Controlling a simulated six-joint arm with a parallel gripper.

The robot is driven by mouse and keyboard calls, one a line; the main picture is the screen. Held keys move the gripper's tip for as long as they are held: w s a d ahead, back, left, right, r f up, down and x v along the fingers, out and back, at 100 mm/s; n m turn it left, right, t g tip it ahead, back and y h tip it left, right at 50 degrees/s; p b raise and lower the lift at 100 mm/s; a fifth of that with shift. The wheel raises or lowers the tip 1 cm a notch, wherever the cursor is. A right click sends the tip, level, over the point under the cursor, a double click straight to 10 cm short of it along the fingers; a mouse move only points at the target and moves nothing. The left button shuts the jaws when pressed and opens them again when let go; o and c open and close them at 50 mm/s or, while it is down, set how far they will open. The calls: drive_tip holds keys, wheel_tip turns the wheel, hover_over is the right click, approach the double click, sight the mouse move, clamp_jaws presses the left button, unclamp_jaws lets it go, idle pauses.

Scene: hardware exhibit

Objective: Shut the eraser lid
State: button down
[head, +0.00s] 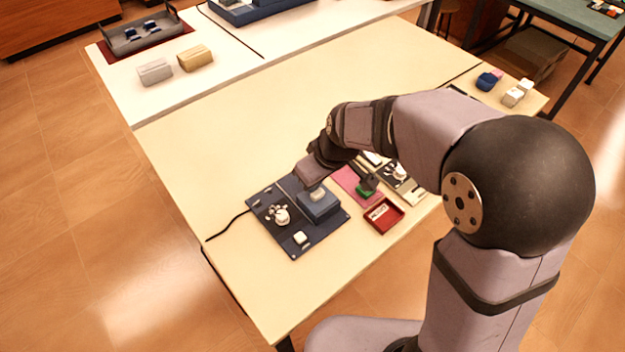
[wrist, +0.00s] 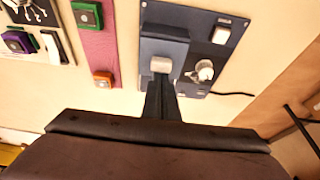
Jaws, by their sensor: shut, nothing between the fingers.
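A blue-grey box (head: 322,208) sits on a navy panel (head: 279,241), with a small pale grey block (head: 317,194) on it. No part is labelled as the eraser lid, and I cannot tell how far any lid is open. In the wrist view the box (wrist: 166,33) has a darker raised strip at its upper end, and the pale block (wrist: 161,65) lies below that. My gripper (wrist: 161,92) is shut and empty, its fingertips close to the pale block. I cannot tell whether they touch. In the head view my wrist partly hides the box's far side.
The panel also bears a round white knob (wrist: 205,70) and a white button (wrist: 221,35). A pink strip with a green block (wrist: 87,14) and an orange block (wrist: 103,79) lies beside it. A red tray (head: 384,216) stands nearby.

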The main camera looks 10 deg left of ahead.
drive_tip(key=shift+s+d+f, duration=0.1)
drive_tip(key=shift+s+f, duration=0.1)
drive_tip(key=w+a, duration=0.1)
drive_tip(key=w+a+p, duration=0.1)
drive_tip(key=w+a, duration=0.1)
drive_tip(key=shift+r, duration=0.2)
drive_tip(key=shift+w+r, duration=0.1)
drive_tip(key=shift+r, duration=0.3)
drive_tip(key=v, duration=0.9)
drive_tip(key=shift+b, duration=0.35)
drive_tip(key=shift+d+r, duration=0.1)
